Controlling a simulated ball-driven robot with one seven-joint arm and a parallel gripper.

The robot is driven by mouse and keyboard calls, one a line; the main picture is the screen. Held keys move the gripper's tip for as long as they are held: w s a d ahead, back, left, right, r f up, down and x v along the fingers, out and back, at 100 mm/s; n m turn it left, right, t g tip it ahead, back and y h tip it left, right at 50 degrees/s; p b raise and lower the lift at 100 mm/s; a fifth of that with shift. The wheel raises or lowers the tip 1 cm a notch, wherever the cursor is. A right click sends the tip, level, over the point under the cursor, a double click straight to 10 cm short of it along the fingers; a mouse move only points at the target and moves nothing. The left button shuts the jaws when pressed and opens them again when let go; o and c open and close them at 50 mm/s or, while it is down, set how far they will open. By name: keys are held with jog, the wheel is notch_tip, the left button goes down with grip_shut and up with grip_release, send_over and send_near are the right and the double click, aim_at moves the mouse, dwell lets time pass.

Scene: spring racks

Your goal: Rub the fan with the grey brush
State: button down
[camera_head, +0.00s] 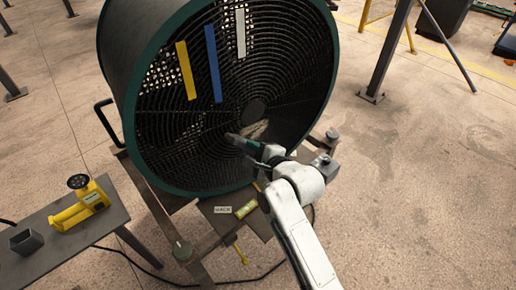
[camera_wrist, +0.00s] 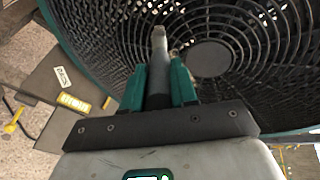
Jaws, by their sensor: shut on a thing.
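The fan (camera_head: 215,95) is a large dark drum with a teal rim and a black ringed grille, tilted on a metal frame. Its grille and round hub (camera_wrist: 210,59) fill much of the wrist view. My gripper (camera_head: 262,151) is at the lower front of the grille, below the hub. Its green fingers (camera_wrist: 158,85) are shut on the grey brush (camera_wrist: 158,47), a slim grey piece pointing toward the grille. The brush tip (camera_head: 233,138) lies over the grille in the head view. I cannot tell whether it touches. The brush's lower part is hidden between the fingers.
Yellow, blue and white strips (camera_head: 213,64) lie across the upper grille. A grey bench (camera_head: 100,232) at left holds a yellow tool (camera_head: 80,205) and a dark open box (camera_head: 26,242). A labelled plate (camera_head: 212,219) is below the fan.

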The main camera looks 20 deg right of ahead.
jog(key=shift+w+d+r, duration=0.1)
jog(key=shift+r, duration=0.6)
jog(key=w+d, duration=0.2)
jog(key=d, duration=1.1)
jog(key=shift+d, duration=0.3)
dwell(0.6)
jog(key=shift+s+d, duration=0.15)
jog(key=shift+s, duration=0.8)
jog(key=shift+s+d, duration=0.2)
jog(key=shift+s, duration=0.75)
jog(key=shift+s+d, duration=0.15)
jog(key=shift+s, duration=0.8)
jog(key=s, duration=0.3)
jog(key=shift+d, duration=0.25)
